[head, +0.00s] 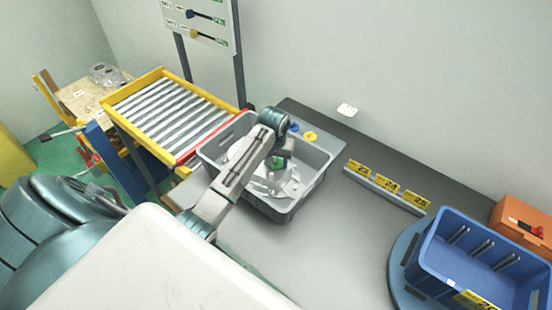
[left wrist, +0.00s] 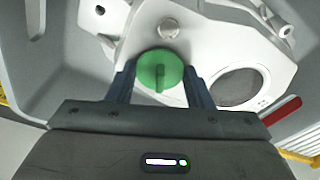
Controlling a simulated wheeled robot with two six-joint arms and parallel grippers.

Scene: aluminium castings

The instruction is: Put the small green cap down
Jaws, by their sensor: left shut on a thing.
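The small green cap (head: 277,163) is held over the grey tote (head: 318,168), in the far-middle part of the bench. In the left wrist view the green cap (left wrist: 160,70) sits between the two dark fingers of my left gripper (left wrist: 160,88), which is shut on it. The cap's raised grip bar faces the camera. A pale aluminium casting (left wrist: 222,45) lies in the tote beneath the cap. I cannot tell whether the cap touches it. In the head view my left arm hides part of the casting. My right gripper is not in view.
A blue cap (head: 294,127) and a yellow cap (head: 310,135) are at the tote's far side. A yellow-framed roller conveyor (head: 170,108) stands left. A numbered rail (head: 386,190), a blue crate (head: 475,258) and an orange box (head: 524,222) are right. The bench front is clear.

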